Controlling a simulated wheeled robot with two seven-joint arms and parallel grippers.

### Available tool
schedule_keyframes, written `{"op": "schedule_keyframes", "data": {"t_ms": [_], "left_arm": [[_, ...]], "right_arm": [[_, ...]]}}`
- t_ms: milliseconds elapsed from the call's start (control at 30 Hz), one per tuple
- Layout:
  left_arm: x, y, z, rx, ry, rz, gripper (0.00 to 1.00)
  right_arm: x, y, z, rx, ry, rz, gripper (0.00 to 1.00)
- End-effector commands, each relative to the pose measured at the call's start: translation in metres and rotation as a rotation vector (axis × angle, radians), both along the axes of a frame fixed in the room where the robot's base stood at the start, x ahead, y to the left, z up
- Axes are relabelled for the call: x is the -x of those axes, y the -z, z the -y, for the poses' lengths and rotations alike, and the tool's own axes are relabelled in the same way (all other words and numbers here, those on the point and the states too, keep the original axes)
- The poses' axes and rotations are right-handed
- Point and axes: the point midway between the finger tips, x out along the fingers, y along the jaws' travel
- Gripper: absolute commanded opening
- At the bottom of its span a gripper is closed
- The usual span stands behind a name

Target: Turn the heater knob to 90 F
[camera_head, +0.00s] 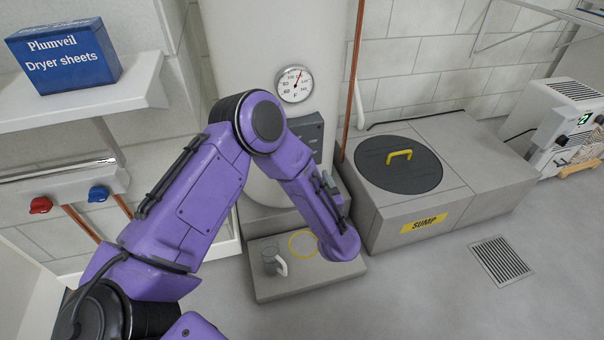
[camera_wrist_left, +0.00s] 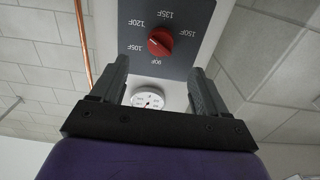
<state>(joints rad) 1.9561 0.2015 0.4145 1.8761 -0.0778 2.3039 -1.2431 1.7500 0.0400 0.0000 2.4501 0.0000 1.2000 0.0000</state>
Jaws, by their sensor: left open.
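The red heater knob (camera_wrist_left: 160,41) sits on a dark grey panel (camera_wrist_left: 185,15) with marks from 90F to 150F, seen upside down in the left wrist view. The 90F mark is just below the knob there. I cannot tell which mark the knob points to. In the head view, the panel (camera_head: 308,131) is on the white tank and my purple arm partly covers it; the knob is hidden. My left gripper (camera_wrist_left: 160,66) is open, its fingers apart on either side below the knob, holding nothing. In the head view, it (camera_head: 329,184) is below the panel.
A round gauge (camera_head: 295,84) is above the panel. A mug (camera_head: 273,261) stands on the low plinth (camera_head: 300,285). The sump box (camera_head: 385,215) and a copper pipe (camera_head: 355,60) are to the right. A shelf (camera_head: 85,112) is at the left.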

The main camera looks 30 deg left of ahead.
Motion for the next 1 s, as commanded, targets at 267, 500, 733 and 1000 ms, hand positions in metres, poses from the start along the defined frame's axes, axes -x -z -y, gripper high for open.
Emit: {"op": "schedule_keyframes", "data": {"t_ms": [267, 500, 733, 1000], "left_arm": [[-0.036, 0.002, -0.047, 0.003, -0.006, 0.000, 0.74], [-0.060, 0.000, -0.073, 0.001, -0.001, -0.001, 0.74], [-0.063, -0.001, -0.076, -0.001, 0.002, -0.003, 0.74], [-0.063, -0.001, -0.076, -0.001, 0.003, -0.003, 0.19]], "right_arm": [[0.001, 0.017, -0.001, -0.001, 0.001, -0.001, 0.43], [0.002, 0.025, -0.001, -0.004, 0.002, -0.002, 0.43], [0.002, 0.025, -0.002, -0.004, 0.003, -0.003, 0.43], [0.002, 0.025, -0.002, -0.004, 0.002, -0.003, 0.43]]}}
